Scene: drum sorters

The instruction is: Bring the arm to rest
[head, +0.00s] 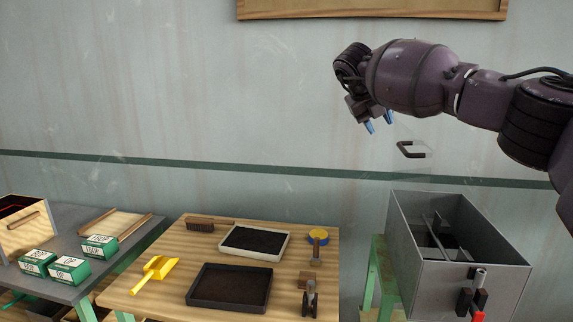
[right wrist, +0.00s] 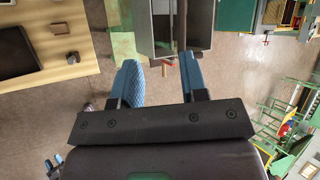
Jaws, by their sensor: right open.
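My right arm reaches in from the right in the head view. Its gripper (head: 380,123) hangs high in front of the wall, above and left of the grey metal box (head: 466,278). The blue fingers point down and are apart. The right wrist view shows the same open gripper (right wrist: 160,65) with nothing between its fingers. My left arm is not in the head view. Small blue tips at the lower left of the right wrist view look like my left gripper (right wrist: 53,163), too small to read its opening.
A black handle (head: 411,154) stands above the open box. A wooden table (head: 165,300) holds a pale-rimmed tray (head: 284,243), a black tray (head: 268,298), a yellow scoop (head: 158,270) and a brush (head: 200,226). Green cartons (head: 100,247) sit on the left table. Space around the raised gripper looks clear.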

